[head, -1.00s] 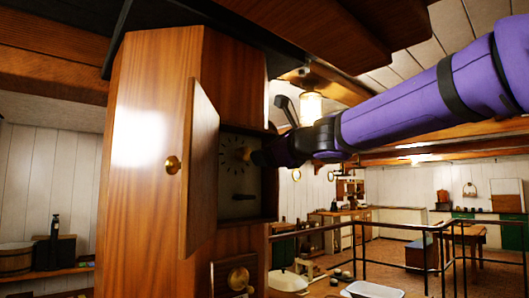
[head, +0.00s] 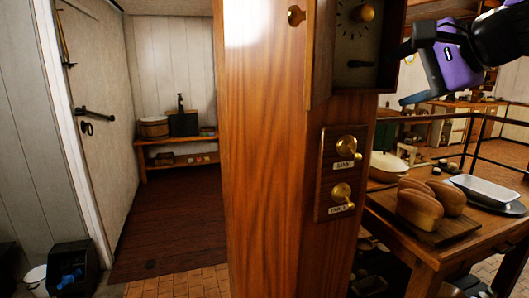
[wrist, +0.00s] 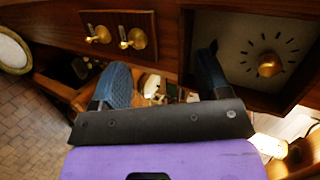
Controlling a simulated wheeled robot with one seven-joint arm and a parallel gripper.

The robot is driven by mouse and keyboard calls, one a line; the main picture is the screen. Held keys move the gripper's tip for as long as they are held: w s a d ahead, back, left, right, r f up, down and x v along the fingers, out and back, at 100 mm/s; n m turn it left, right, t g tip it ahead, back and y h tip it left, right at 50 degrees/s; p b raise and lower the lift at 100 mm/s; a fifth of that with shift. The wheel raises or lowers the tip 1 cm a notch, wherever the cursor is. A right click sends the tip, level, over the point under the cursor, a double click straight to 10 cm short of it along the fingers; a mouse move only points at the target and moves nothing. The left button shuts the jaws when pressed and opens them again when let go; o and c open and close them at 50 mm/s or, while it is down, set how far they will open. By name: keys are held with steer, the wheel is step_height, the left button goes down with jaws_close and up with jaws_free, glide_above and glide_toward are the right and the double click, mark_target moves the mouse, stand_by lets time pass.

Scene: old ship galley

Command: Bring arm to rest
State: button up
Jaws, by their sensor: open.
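My gripper (head: 402,74) is at the upper right of the head view, just right of the wooden cabinet column (head: 265,150). Its two dark fingers are spread apart with nothing between them; the wrist view shows them too (wrist: 163,68). The purple arm comes in from the upper right. The cabinet's dial (head: 352,45) has a brass knob (head: 365,12) and sits in a recessed box. In the wrist view, the dial (wrist: 240,50) is just right of the right finger. The gripper appears clear of the dial.
Below the box, a panel (head: 324,180) carries two brass levers with labels. At right, a table holds bread loaves (head: 418,208), a white tray (head: 487,190) and a pale bowl (head: 388,163). A railing (head: 455,150) runs behind. Open floor (head: 170,220) lies left of the column, before a door (head: 95,110).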

steer(key=s+d+f+n+g+h, duration=0.3)
steer(key=s+f+n, duration=0.2)
steer(key=s+f, duration=0.2)
steer(key=s+d+f+n+g+h, duration=0.2)
steer(key=s+d+f+n+h, duration=0.1)
steer(key=s+f+n, duration=0.3)
step_height(320, 180, down, 4)
steer(key=shift+s+d+f+n+g, duration=0.1)
steer(key=shift+s+d+n+g, duration=0.35)
steer(key=shift+s, duration=0.8)
